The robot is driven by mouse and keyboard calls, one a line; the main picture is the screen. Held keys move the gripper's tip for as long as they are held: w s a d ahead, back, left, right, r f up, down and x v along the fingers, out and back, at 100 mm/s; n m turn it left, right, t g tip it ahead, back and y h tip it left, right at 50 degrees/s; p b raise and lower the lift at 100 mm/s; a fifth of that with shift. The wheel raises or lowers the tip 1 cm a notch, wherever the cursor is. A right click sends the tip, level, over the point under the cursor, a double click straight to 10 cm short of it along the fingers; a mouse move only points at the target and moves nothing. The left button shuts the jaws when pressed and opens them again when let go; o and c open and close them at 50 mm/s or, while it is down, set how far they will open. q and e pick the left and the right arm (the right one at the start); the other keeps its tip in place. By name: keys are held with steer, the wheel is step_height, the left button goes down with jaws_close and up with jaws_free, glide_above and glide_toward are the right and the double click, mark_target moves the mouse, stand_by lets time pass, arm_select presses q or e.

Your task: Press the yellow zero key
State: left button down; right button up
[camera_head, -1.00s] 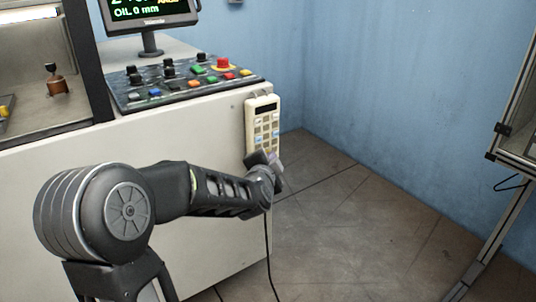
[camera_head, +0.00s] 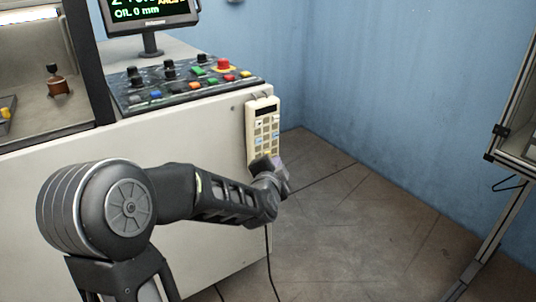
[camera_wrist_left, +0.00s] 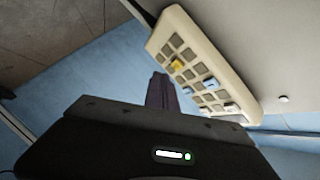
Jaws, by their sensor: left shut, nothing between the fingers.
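A cream handheld keypad (camera_head: 263,131) with a dark display hangs on the right end of the white machine's front. In the left wrist view the keypad (camera_wrist_left: 222,62) shows grey, blue and white keys. One yellow key (camera_wrist_left: 177,64) lies toward its left end there. My left gripper (camera_head: 268,163) is in front of the keypad's lower end in the head view and hides part of it. Its shut fingers (camera_wrist_left: 159,80) are empty and show just below the yellow key in the wrist view, with a visible gap. I cannot tell the depth between them. My right gripper is out of view.
A sloped panel (camera_head: 130,99) with coloured buttons and black knobs sits on top of the machine. A monitor (camera_head: 148,12) stands behind it. A cable (camera_head: 268,262) hangs below the keypad. Floor to the right is clear, up to a metal frame (camera_head: 497,215).

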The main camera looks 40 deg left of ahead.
arm_select(q)
steer(key=d+p, duration=0.1)
steer(key=d, duration=0.1)
steer(key=s+d+p, duration=0.1)
steer(key=d, duration=0.1)
steer(key=shift+s+d, duration=0.1)
steer(key=shift+s, duration=0.05)
stand_by(0.7)
